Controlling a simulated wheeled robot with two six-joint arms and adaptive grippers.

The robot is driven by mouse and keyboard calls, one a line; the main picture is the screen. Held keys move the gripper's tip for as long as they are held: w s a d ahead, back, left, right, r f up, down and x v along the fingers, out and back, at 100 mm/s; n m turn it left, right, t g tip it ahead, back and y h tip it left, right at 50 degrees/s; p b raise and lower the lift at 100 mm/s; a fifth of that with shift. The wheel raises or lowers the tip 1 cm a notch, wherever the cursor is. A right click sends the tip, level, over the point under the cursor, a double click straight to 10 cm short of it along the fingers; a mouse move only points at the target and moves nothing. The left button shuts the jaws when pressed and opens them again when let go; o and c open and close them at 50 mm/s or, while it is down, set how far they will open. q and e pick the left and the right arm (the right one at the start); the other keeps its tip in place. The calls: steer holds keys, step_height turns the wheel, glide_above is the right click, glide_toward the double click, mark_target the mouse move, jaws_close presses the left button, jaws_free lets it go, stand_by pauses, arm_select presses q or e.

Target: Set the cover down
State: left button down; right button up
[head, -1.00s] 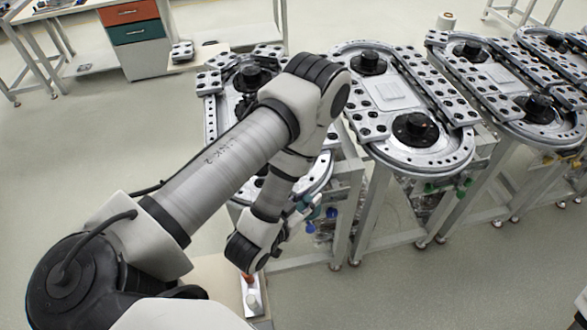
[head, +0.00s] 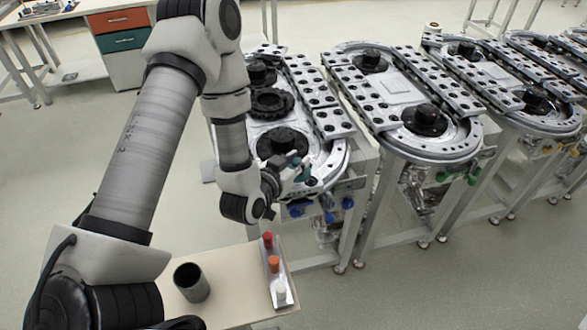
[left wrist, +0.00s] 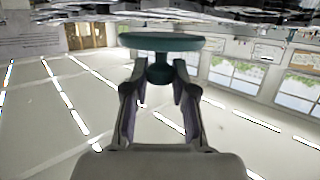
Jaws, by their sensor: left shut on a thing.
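My left gripper (head: 290,168) is at the front end of the nearest ring track (head: 332,166), seen partly in front of its rim. In the left wrist view the left gripper (left wrist: 158,95) is shut on the stem of a teal, round, flat-topped cover (left wrist: 162,42). Its wide disc lies beyond the fingertips, close to dark and metallic parts at the top of the picture. In the head view only a small teal bit of the cover shows at the fingers. I cannot tell whether it touches the track. My right gripper is out of view.
A bench (head: 232,270) at the front holds a dark open cup (head: 191,283) and a narrow tray with red, orange and white pieces (head: 274,264). More ring tracks (head: 405,95) stand to the right. A drawer cabinet (head: 122,40) is behind. Floor at the left is clear.

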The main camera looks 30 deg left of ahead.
mark_target(291, 166)
arm_select(q)
steer(key=shift+w+a+p, duration=0.4)
steer(key=shift+w+a, duration=0.4)
steer(key=shift+w, duration=0.35)
steer(key=f, duration=0.3)
steer(key=shift+s+a+f+p, duration=0.1)
steer(key=shift+a+p, duration=0.15)
steer(key=shift+p, duration=0.15)
steer(key=shift+f, duration=0.3)
steer(key=shift+d, duration=0.15)
steer(key=shift+f, duration=0.15)
steer(key=c, duration=0.9)
jaws_free()
steer(key=shift+c, duration=0.2)
